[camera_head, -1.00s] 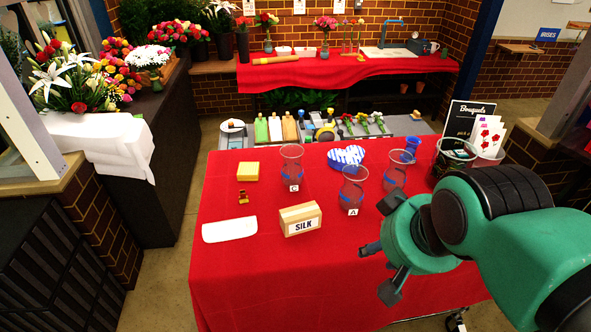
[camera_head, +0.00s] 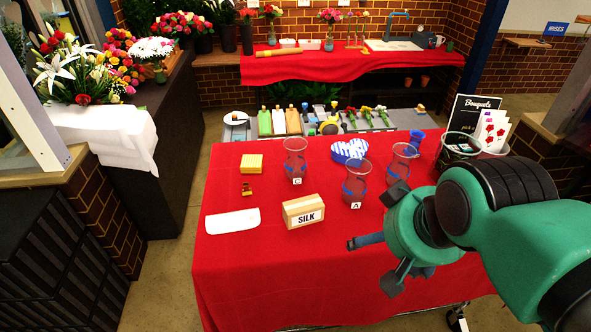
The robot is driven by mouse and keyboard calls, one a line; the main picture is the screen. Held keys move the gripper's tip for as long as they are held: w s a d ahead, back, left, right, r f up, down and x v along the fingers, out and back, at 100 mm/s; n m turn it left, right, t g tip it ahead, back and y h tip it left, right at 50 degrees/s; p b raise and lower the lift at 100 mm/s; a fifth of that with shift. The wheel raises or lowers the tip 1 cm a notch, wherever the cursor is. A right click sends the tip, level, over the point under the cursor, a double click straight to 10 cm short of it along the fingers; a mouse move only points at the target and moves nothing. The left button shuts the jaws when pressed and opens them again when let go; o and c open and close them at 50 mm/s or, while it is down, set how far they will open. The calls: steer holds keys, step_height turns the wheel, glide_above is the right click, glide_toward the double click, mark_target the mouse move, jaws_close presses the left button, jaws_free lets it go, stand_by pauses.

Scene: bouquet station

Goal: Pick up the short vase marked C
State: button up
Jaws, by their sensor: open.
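The short clear glass vase marked C (camera_head: 294,153) stands upright on the red-covered table (camera_head: 245,265), left of its middle, with a blue band and a white tag at its base. A similar vase marked A (camera_head: 357,178) stands nearer and to its right. A third such vase (camera_head: 401,163) stands further right, partly hidden by my gripper; its tag does not show. My gripper (camera_head: 390,240) is open and appears empty over the table's right part, to the right of vase C and apart from it.
A SILK box (camera_head: 303,211), white sheet (camera_head: 232,221), yellow block (camera_head: 251,162) and small brass item (camera_head: 246,189) lie around vase C's left and front. The table's front left is clear.

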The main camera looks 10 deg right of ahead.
steer(key=w+a+r+n+g+p, duration=0.1)
steer(key=w+r+p, duration=0.55)
steer(key=w, duration=0.65)
steer(key=n+g+p, duration=0.4)
steer(key=g+p, duration=0.1)
steer(key=p, duration=1)
glide_above(295, 153)
steer(key=w, duration=0.4)
step_height(295, 153, down, 14)
steer(key=f, duration=0.1)
steer(key=shift+s+d+r, duration=0.1)
steer(key=shift+d+r, duration=0.05)
steer(key=shift+r, duration=0.1)
steer(key=shift+f, duration=0.1)
steer(key=shift+f, duration=4.2)
steer(key=shift+f, duration=0.1)
